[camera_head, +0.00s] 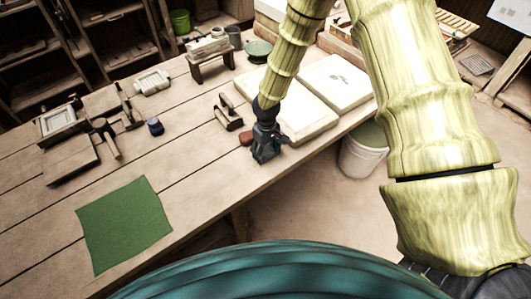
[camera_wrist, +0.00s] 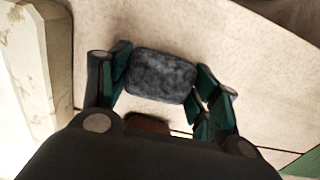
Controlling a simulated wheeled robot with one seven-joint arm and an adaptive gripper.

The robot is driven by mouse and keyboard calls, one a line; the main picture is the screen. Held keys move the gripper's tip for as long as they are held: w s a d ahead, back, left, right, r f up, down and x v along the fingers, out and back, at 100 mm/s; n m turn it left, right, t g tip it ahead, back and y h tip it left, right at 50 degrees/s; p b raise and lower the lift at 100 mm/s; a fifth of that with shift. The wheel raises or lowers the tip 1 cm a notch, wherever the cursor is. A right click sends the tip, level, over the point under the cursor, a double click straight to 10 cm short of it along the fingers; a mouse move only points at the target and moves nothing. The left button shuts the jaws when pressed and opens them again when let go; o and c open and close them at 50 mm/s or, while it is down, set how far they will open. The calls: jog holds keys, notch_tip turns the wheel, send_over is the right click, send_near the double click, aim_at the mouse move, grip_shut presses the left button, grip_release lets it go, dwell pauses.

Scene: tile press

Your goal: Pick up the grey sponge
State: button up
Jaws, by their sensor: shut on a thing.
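The grey sponge (camera_wrist: 160,76) is a dark, mottled block with rounded corners, seen in the wrist view. My gripper (camera_wrist: 165,78) is shut on it, with a dark green finger at its left and right ends. In the head view my gripper (camera_head: 266,150) is low over the table's front edge, pointing down. There I cannot make out the sponge apart from the dark fingers. I cannot tell whether it is clear of the tabletop.
A reddish-brown block (camera_head: 246,138) lies just left of my gripper. Pale slabs (camera_head: 333,82) lie behind and to the right. A green cloth (camera_head: 124,224) lies on the wooden table (camera_head: 190,160) at left. A white bucket (camera_head: 361,157) stands beside the table.

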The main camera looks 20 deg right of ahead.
jog(key=shift+r, duration=0.2)
jog(key=shift+r+b, duration=0.5)
jog(key=shift+r, duration=0.45)
jog(key=s+a+r+b, duration=0.1)
jog(key=s+a+b, duration=0.1)
jog(key=s, duration=0.5)
jog(key=s+a+r+b, duration=0.1)
jog(key=s+a+b, duration=0.1)
jog(key=s, duration=0.6)
jog(key=shift+s+r+b, duration=0.25)
jog(key=shift+r+b, duration=0.1)
jog(key=shift+r, duration=0.05)
jog(key=shift+a, duration=0.1)
